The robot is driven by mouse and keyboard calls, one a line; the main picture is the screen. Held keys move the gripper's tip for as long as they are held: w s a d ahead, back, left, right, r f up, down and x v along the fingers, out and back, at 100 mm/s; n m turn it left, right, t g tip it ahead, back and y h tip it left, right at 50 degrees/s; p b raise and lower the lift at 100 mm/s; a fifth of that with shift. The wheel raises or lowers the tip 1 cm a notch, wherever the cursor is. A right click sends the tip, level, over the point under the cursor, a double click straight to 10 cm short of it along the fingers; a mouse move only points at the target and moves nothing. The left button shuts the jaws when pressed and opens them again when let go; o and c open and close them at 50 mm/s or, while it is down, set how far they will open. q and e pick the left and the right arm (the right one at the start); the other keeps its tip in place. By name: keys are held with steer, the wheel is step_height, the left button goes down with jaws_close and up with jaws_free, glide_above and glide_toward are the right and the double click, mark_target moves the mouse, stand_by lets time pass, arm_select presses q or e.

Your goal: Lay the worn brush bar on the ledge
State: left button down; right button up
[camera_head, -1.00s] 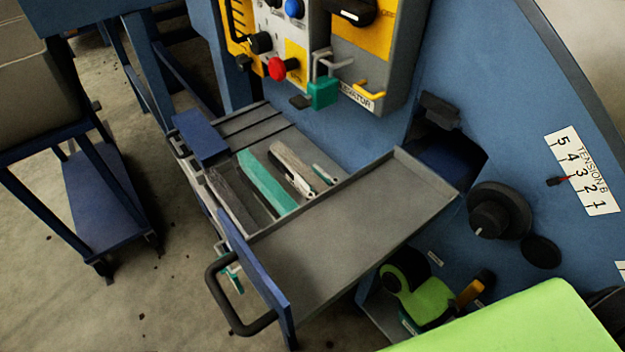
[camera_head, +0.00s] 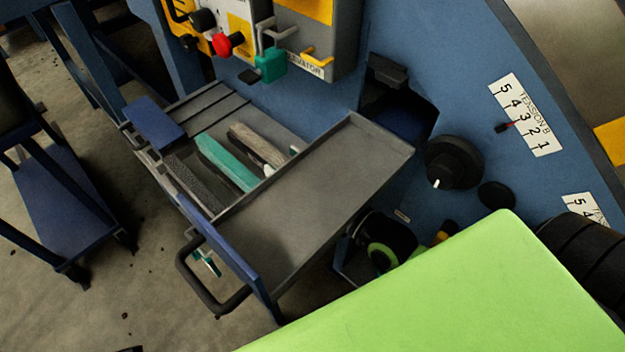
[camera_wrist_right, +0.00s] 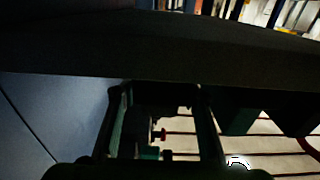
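A brown-grey, rough-looking bar (camera_head: 257,147) lies in the slotted holder; it seems to be the worn brush bar. A teal bar (camera_head: 226,161) and a dark grey bar (camera_head: 192,184) lie beside it, roughly parallel. A flat grey ledge (camera_head: 312,190) with a raised rim adjoins the holder on its right. In the right wrist view, my right gripper (camera_wrist_right: 160,100) shows two dark fingers set apart, nothing clearly held between them. A broad dark form crosses above them. In the head view I cannot make out its fingertips. My left gripper is not in view.
A blue plate with a black handle (camera_head: 190,285) stands at the ledge's front. The control box with a red button (camera_head: 222,45) is above. A dark knob (camera_head: 453,162) is right of the ledge. A blue trolley (camera_head: 65,205) stands left on open floor.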

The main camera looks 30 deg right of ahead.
steer(key=v, duration=0.8)
steer(key=shift+p, duration=0.35)
steer(key=shift+r, duration=0.1)
